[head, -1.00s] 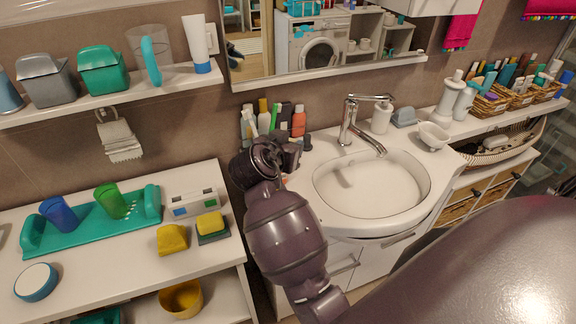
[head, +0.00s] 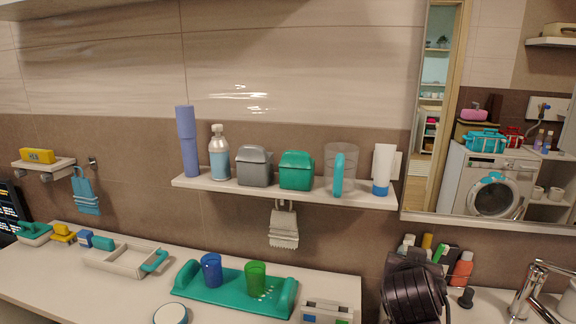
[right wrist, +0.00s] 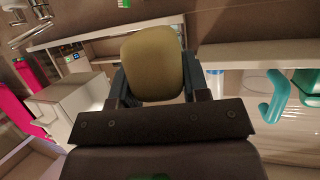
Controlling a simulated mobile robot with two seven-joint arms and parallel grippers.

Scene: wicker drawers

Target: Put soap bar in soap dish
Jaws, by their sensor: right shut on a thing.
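The soap bar (right wrist: 153,62) is a rounded, dull-yellow block in the right wrist view. My right gripper (right wrist: 156,84) is shut on it, with a dark finger along each side. In the head view, a dark part of my arm (head: 415,290) shows at the bottom, in front of the sink counter's left end; the fingers and soap bar cannot be made out there. No soap dish can be identified for certain in the current views. My left gripper is not in view.
A wall shelf (head: 290,193) holds bottles, bins, a clear pitcher and a tube. Below, the counter (head: 235,275) carries a green tray (head: 205,293) with blue and green cups. Bottles (head: 462,268) stand close to my arm. A faucet (head: 525,292) is at right.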

